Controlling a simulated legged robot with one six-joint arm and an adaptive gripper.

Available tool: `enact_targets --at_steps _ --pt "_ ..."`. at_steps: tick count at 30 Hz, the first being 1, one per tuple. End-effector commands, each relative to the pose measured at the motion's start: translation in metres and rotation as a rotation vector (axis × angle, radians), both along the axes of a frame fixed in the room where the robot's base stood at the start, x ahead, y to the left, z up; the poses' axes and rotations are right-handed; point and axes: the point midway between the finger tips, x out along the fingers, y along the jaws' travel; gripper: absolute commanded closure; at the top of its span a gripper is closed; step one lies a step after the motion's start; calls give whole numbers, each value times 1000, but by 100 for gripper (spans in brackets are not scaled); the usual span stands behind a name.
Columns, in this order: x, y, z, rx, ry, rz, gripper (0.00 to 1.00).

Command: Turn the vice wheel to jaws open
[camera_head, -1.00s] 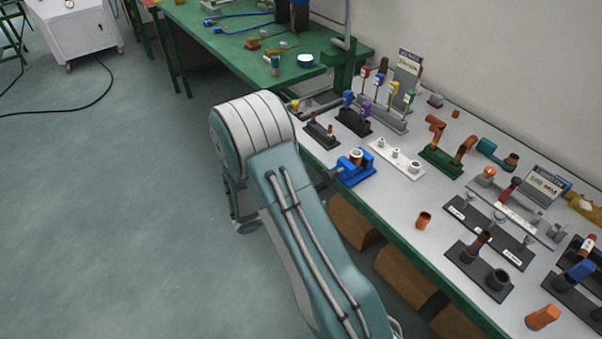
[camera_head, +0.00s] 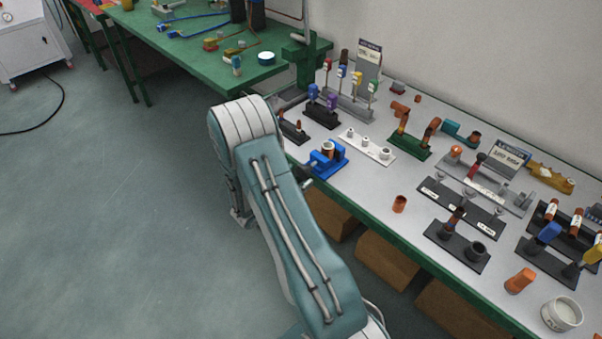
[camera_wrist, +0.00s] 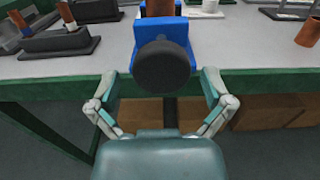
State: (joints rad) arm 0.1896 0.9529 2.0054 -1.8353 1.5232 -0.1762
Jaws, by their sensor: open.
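The blue vice (camera_head: 327,157) stands at the near edge of the white-topped bench, with a copper-coloured fitting upright in it. In the wrist view the vice (camera_wrist: 159,30) is at top centre, and its round dark wheel (camera_wrist: 162,67) faces me, in front of the bench edge. My gripper (camera_wrist: 160,84) is open, with one finger at each side of the wheel. A gap shows between the wheel and the left finger; the right finger is close to the wheel, and I cannot tell whether it touches. In the head view my arm hides most of the gripper and the wheel.
The green bench edge (camera_wrist: 262,80) runs just below the vice. A white block with pegs (camera_head: 367,147) and a black holder (camera_head: 322,113) stand near it. A loose copper cup (camera_head: 400,204) is to the right. Brown boxes (camera_head: 386,262) sit under the bench.

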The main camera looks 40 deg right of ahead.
Motion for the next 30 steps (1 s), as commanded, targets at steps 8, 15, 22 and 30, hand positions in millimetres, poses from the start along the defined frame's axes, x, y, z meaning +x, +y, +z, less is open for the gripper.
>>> enact_targets --at_steps 8,15,22,30 --pt "0 -7 0 1 0 0 0" --pt "0 -6 0 1 0 -1 76" --pt "1 -5 0 0 1 1 78" --pt "1 -5 0 -5 66 2 78"
